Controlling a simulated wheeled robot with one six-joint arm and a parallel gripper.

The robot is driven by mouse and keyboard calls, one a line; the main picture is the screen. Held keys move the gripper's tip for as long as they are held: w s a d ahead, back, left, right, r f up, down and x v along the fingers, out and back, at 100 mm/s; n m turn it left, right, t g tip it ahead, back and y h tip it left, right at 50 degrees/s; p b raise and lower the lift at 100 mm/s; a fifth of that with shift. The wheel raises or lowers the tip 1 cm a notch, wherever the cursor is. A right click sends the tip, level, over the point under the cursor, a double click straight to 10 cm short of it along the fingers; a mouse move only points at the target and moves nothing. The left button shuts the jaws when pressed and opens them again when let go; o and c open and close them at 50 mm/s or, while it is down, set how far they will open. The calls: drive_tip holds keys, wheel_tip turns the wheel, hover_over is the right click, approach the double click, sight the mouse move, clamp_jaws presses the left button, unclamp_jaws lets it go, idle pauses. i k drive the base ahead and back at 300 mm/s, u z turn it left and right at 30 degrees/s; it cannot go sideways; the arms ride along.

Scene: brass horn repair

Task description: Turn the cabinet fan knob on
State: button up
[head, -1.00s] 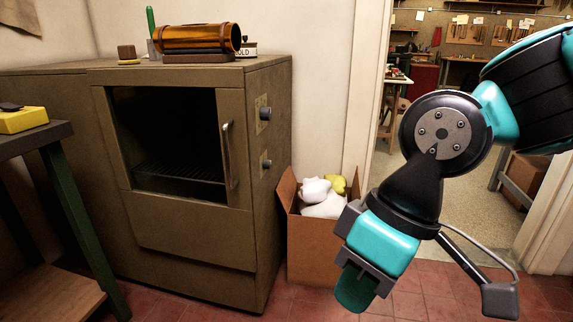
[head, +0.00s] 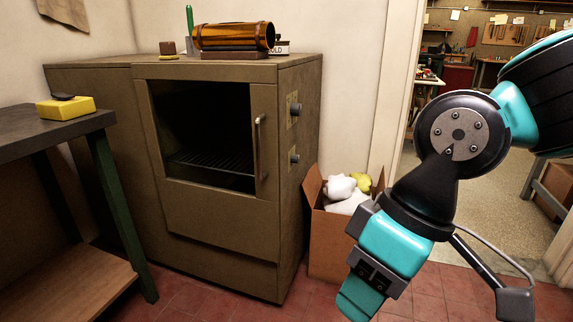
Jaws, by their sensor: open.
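The brown cabinet (head: 225,246) stands left of centre in the head view, with a dark window and a vertical handle (head: 260,148) on its front. Two grey knobs sit on its right side: an upper knob (head: 295,109) on a pale plate and a lower knob (head: 294,158). I cannot read which one is for the fan. My gripper (head: 360,298) is at the lower right, pointing down, to the right of the cabinet and well apart from both knobs. It is open, and nothing shows in it.
A cardboard box (head: 329,240) with white and yellow contents stands beside the cabinet's right side, below the knobs. An amber cylinder (head: 233,37) lies on the cabinet top. A dark bench (head: 40,135) with a yellow block (head: 66,107) is at left. A doorway opens at right.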

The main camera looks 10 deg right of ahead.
sight(295, 159)
drive_tip(key=u, duration=0.45)
drive_tip(key=k, duration=0.55)
drive_tip(key=z, duration=0.2)
drive_tip(key=i, duration=0.6)
drive_tip(key=z, duration=1)
drive_tip(key=i, duration=0.75)
drive_tip(key=z, duration=0.2)
